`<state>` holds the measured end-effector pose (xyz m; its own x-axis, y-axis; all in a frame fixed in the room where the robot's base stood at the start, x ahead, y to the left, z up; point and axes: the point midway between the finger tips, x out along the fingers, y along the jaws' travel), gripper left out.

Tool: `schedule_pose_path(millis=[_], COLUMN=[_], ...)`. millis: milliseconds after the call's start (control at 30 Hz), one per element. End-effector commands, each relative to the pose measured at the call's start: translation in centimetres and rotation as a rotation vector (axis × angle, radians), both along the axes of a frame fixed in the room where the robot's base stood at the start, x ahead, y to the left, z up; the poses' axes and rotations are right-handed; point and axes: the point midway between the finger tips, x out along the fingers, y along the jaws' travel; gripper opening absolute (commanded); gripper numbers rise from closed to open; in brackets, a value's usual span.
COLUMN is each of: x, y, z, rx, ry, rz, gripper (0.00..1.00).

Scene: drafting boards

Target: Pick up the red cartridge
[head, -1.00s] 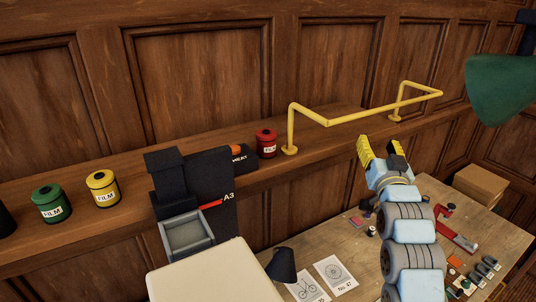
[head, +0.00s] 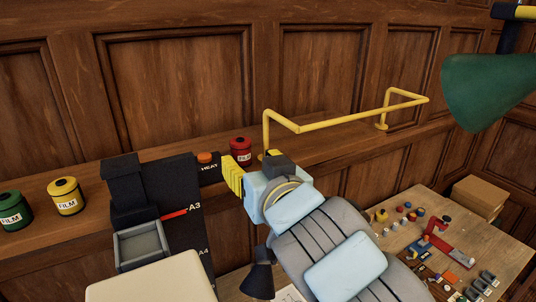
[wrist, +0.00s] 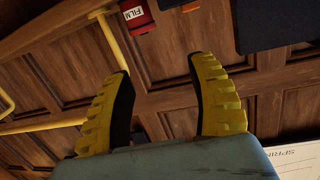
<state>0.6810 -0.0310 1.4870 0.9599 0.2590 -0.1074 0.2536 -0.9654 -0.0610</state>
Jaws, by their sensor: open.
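The red cartridge (head: 240,151) is a small red film canister with a white label. It stands on the wooden shelf, between the orange heat button and the yellow rail. In the wrist view the red cartridge (wrist: 137,16) shows at the top edge, partly cut off, beyond the fingertips. My gripper (head: 252,166) is just in front of the shelf, and its fingers cover the lower part of the cartridge in the head view. In the wrist view my gripper (wrist: 165,70) has its two yellow fingers spread with nothing between them.
A yellow rail (head: 345,116) rises from the shelf (head: 325,152) right of the cartridge. A black machine (head: 172,195) with an orange button (head: 205,157) stands close on the left. Yellow (head: 66,196) and green (head: 12,211) canisters stand farther left. A green lamp (head: 487,85) hangs at right.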

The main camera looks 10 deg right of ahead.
Motion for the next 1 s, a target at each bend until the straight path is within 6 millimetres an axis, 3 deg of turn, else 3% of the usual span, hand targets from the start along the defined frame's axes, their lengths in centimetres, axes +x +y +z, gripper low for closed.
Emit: schedule_pose_path(millis=[233,567,1000], x=[-1.5,0.8,2.0], y=[-0.4,0.1,0.5], z=[-0.6,-0.8,-0.7], rx=[-0.069,-0.068,-0.069], ry=[0.026,0.029,0.025], rz=[-0.046,-0.047,-0.038], gripper=[0.58,0.58,0.58])
